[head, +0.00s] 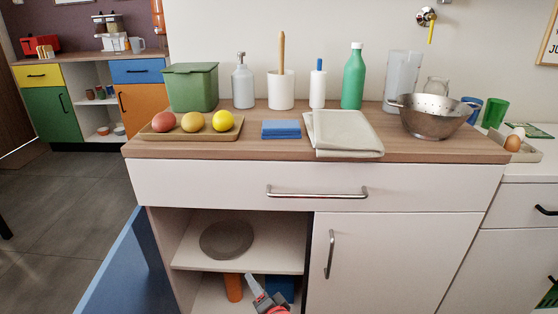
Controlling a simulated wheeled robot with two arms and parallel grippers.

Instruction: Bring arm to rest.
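My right gripper (262,294) shows small at the bottom edge of the head view, grey and dark with red parts. It is in front of or inside the lower opening of the white cabinet (400,260); I cannot tell which. Its finger gap is not clear, and I see nothing certain held in it. My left gripper is out of view. An orange item (233,287) stands left of the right gripper, and a blue item (280,288) shows behind it, both on the lower shelf and partly cut off or hidden.
A blue panel (125,268), seemingly an open door, stands out at lower left. A grey plate (227,239) lies on the upper shelf. The drawer (220,187) and right door are shut. The wooden counter (450,145) holds a fruit tray, folded cloth, bottles and colander (432,118).

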